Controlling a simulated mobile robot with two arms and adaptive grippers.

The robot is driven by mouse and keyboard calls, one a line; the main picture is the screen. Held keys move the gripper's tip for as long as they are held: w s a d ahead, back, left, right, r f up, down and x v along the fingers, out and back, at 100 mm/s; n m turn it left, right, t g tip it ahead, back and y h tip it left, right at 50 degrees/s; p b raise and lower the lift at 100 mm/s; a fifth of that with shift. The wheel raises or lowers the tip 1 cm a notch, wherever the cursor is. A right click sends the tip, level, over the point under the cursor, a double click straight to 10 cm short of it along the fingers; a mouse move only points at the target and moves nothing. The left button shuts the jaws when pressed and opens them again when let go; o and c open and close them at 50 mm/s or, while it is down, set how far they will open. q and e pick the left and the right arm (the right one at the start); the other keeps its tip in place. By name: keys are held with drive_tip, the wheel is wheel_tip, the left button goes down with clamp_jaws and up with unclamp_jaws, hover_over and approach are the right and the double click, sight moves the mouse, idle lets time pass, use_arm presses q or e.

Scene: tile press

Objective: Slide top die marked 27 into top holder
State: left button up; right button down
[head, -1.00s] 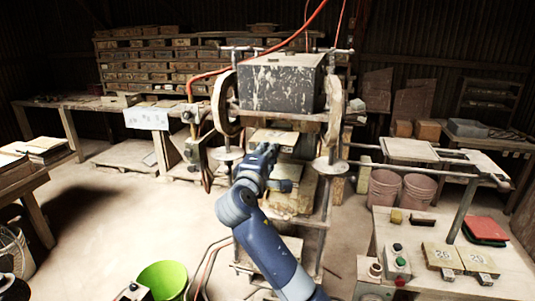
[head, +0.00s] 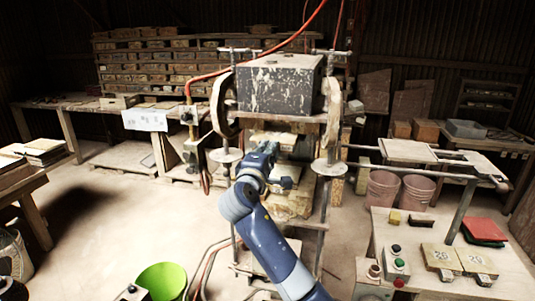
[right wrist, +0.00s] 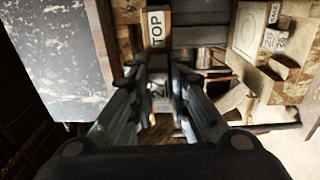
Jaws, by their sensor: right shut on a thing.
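My right gripper (head: 272,158) is at the press, below its heavy black block (head: 280,86). A pale flat slab (head: 272,138) shows just beyond the fingers, under the press crosspiece; it seems to be the top die. In the right wrist view the right gripper (right wrist: 158,78) is shut on a piece with a partly hidden number label (right wrist: 158,90), where only a "2" is clear. A wooden block with a white "TOP" label (right wrist: 157,25) lies just beyond the fingertips. I cannot tell how far the die is inside the top holder. My left gripper is not in view.
A green bucket (head: 162,280) stands on the floor. Press posts flank my right arm.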

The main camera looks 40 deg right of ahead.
sight(276, 137)
drive_tip(key=shift+w+d+r, duration=0.1)
drive_tip(key=shift+w+d, duration=0.15)
drive_tip(key=shift+d, duration=0.05)
idle(0.4)
drive_tip(key=shift+x, duration=1.5)
drive_tip(key=shift+d, duration=0.1)
drive_tip(key=shift+x, duration=1.4)
drive_tip(key=shift+w, duration=0.1)
drive_tip(key=shift+b+x, duration=0.4)
drive_tip(key=shift+x, duration=1.05)
